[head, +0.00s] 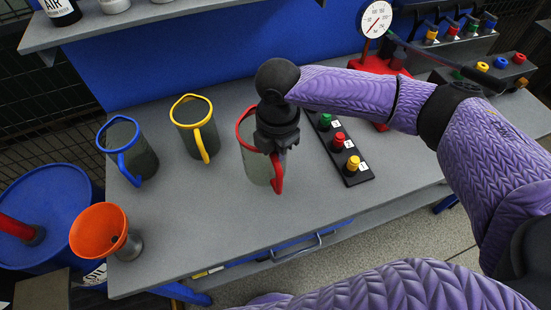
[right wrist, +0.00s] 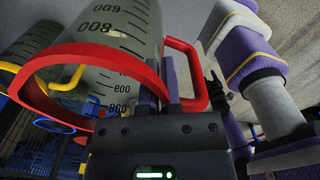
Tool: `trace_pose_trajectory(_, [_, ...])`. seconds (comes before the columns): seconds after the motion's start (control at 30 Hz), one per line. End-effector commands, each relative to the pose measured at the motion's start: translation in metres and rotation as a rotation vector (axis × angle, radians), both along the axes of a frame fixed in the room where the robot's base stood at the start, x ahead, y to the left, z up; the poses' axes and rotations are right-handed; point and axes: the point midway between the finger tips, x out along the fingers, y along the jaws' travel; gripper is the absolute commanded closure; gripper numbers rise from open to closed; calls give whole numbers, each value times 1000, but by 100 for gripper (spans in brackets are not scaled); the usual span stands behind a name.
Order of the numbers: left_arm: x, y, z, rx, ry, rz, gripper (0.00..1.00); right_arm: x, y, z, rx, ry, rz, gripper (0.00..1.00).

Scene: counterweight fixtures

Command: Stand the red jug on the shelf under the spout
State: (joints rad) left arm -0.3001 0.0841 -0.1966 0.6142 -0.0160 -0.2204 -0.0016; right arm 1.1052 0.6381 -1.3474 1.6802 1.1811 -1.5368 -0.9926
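The red jug (head: 256,158), clear with a red rim and handle, stands upright on the grey bench, partly hidden behind my right gripper (head: 277,142). The gripper points down at the handle side of its rim. In the right wrist view the fingers (right wrist: 160,88) are close together at the jug's wall beside the red handle (right wrist: 203,84), and look shut on it; their contact is partly hidden. The jug's scale (right wrist: 118,50) reads upside down there. A grey shelf (head: 150,22) crosses the top left. I cannot make out a spout. My left gripper is out of view.
A yellow jug (head: 196,130) and a blue jug (head: 130,150) stand left of the red one. An orange funnel (head: 98,229) is at the front left corner. A black strip with coloured knobs (head: 341,150) lies close right. A gauge (head: 376,18) stands behind. The bench front is clear.

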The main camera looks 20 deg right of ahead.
Motion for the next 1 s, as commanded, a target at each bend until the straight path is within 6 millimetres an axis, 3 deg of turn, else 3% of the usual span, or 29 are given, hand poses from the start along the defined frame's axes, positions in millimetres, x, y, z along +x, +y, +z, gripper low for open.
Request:
trace_pose_trajectory(0.1, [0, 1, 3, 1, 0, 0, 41, 0, 0, 15, 0, -1, 1, 100])
trace_pose_trajectory(0.27, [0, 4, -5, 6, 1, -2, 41, 0, -2, 14, 0, -2, -101, 100])
trace_pose_trajectory(0.37, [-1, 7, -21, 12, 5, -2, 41, -2, -5, 9, 4, -5, -346, 100])
trace_pose_trajectory(0.7, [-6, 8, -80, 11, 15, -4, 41, -19, -22, 0, 9, -2, -1546, 100])
trace_pose_trajectory(0.83, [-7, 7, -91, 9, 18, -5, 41, -26, -26, -1, 2, 1, -1847, 100])
trace_pose_trajectory(1.0, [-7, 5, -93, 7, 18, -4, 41, -30, -27, 1, -1, 4, -1993, 100])
